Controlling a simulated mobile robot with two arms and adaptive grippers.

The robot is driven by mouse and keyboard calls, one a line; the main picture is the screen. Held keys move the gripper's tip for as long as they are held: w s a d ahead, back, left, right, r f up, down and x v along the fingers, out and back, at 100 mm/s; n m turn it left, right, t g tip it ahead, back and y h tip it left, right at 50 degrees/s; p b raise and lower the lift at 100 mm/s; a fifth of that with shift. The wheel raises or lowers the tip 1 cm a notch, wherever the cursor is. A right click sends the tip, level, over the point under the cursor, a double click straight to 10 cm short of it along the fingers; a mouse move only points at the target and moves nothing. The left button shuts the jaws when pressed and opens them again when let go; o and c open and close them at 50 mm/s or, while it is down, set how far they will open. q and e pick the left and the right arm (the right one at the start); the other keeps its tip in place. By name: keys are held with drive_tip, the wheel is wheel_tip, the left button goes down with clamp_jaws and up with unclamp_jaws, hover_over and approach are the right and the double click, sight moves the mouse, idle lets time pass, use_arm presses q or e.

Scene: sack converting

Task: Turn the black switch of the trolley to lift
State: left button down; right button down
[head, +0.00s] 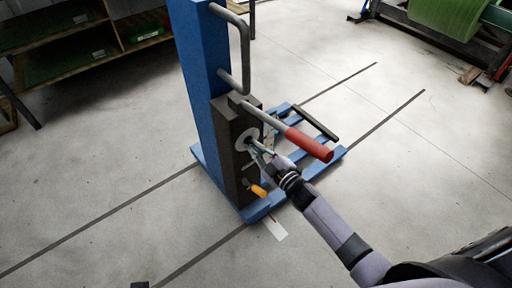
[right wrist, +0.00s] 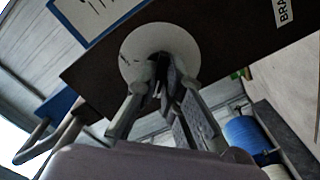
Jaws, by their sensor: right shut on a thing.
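The blue trolley (head: 203,90) stands on the floor with a dark panel (head: 229,120) on its mast. A pale round plate (head: 243,136) is on the panel, and it also shows in the right wrist view (right wrist: 138,68). My right gripper (head: 256,146) is at this plate, its fingers shut on the small black switch (right wrist: 160,72) at the plate's middle. The fingers hide most of the switch, so its angle cannot be told. My left gripper is not in view.
A red-handled lever (head: 309,144) sticks out just above my right gripper. An orange-handled lever (head: 259,190) is below it. A bent grey handle (head: 244,45) is higher on the mast. Shelves (head: 70,48) stand at the back left; open floor surrounds the trolley.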

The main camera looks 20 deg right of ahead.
idle(0.4)
drive_tip(key=c, duration=1.7)
unclamp_jaws()
drive_tip(key=v, duration=1.2)
